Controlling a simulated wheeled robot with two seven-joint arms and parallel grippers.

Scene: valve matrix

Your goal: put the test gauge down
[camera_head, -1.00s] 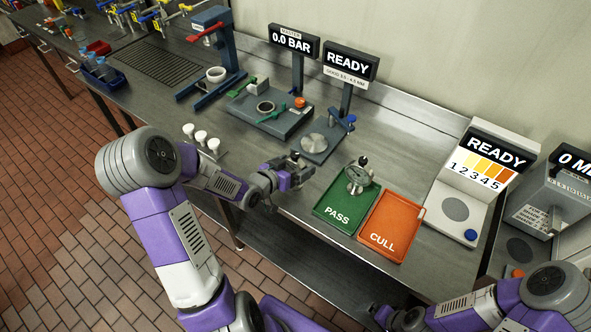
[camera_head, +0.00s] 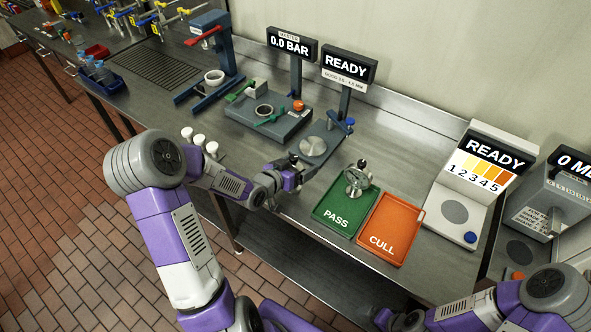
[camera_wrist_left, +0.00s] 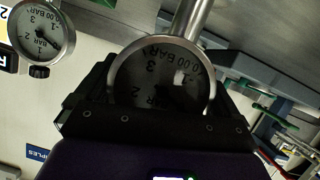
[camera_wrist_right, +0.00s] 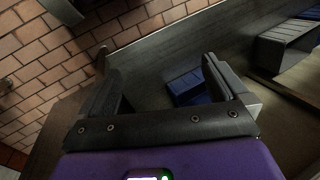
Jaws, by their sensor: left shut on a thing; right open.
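My left gripper (camera_head: 298,170) is shut on the test gauge, a round dial with a metal rim and a metal stem, which fills the space between the fingers in the left wrist view (camera_wrist_left: 165,75). In the head view the gripper and gauge are over the bench just left of the green PASS tray (camera_head: 329,221); the gauge is mostly hidden there by the gripper. I cannot tell whether it touches the bench. My right gripper (camera_wrist_right: 165,88) is open and empty, low at the front right of the bench.
Another gauge (camera_head: 356,182) stands at the back of the PASS tray, and also shows in the left wrist view (camera_wrist_left: 42,30). The orange CULL tray (camera_head: 389,235) is beside it. A plate stand (camera_head: 314,146) and a grey fixture (camera_head: 270,122) stand behind.

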